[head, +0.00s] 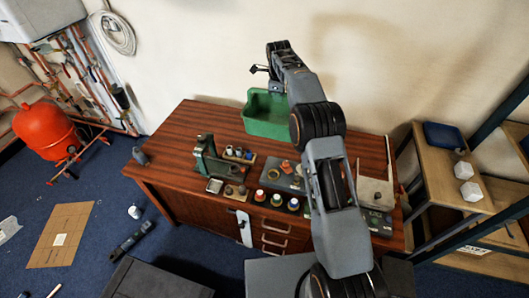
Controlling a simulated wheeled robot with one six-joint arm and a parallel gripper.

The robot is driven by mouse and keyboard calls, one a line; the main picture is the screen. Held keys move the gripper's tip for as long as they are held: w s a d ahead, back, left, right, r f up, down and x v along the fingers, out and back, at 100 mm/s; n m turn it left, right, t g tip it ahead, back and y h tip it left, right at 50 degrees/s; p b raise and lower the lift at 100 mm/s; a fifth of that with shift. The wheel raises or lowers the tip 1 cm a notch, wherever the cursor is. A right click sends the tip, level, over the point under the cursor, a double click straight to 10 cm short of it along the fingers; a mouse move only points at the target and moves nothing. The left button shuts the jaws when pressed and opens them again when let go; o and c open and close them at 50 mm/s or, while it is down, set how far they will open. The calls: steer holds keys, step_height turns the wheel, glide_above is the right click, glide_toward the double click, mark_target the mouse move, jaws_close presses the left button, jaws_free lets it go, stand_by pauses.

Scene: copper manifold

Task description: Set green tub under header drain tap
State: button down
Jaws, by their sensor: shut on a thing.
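The green tub (262,123) is an open, rectangular tub at the back of the wooden bench, in the upper middle of the head view. My gripper (277,84) is at the tub's upper right side, shut on the tub. Its fingers are mostly hidden behind my forearm, which also covers the tub's right part. I cannot tell whether the tub's bottom touches the bench. The copper pipe manifold (82,62) runs down the wall at the far left. The header drain tap is too small to pick out among the pipes.
A red vessel (45,130) stands below the pipes. The bench (165,150) carries a green vice (207,158), small pots and tools. Shelving (440,170) stands at the right. Cardboard (62,236) and a dark tool (131,240) lie on the blue carpet. Carpet between bench and pipes is mostly clear.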

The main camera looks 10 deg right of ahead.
steer(key=f+b, duration=0.6)
steer(key=shift+w+f, duration=0.35)
steer(key=shift+w, duration=0.05)
steer(key=d+f, duration=0.1)
steer(key=d, duration=0.2)
steer(key=d+f, duration=0.1)
steer(key=d, duration=0.2)
steer(key=d+f+p, duration=0.1)
steer(key=d+f, duration=0.1)
steer(key=d, duration=0.1)
steer(key=shift+d+f, duration=0.1)
steer(key=shift+d, duration=0.15)
steer(key=d+f, duration=0.1)
steer(key=f, duration=0.1)
steer(key=d+f, duration=0.2)
steer(key=shift+d+p, duration=0.1)
steer(key=shift+p, duration=0.2)
steer(key=shift+d+f, duration=0.45)
steer(key=shift+f, duration=0.2)
steer(key=shift+d+f+p, duration=0.2)
steer(key=shift+f+p, duration=0.15)
steer(key=shift+f, duration=1.4)
steer(key=shift+f, duration=0.2)
steer(key=c, duration=1.1)
jaws_free()
steer(key=shift+r, duration=0.1)
steer(key=shift+o, duration=0.2)
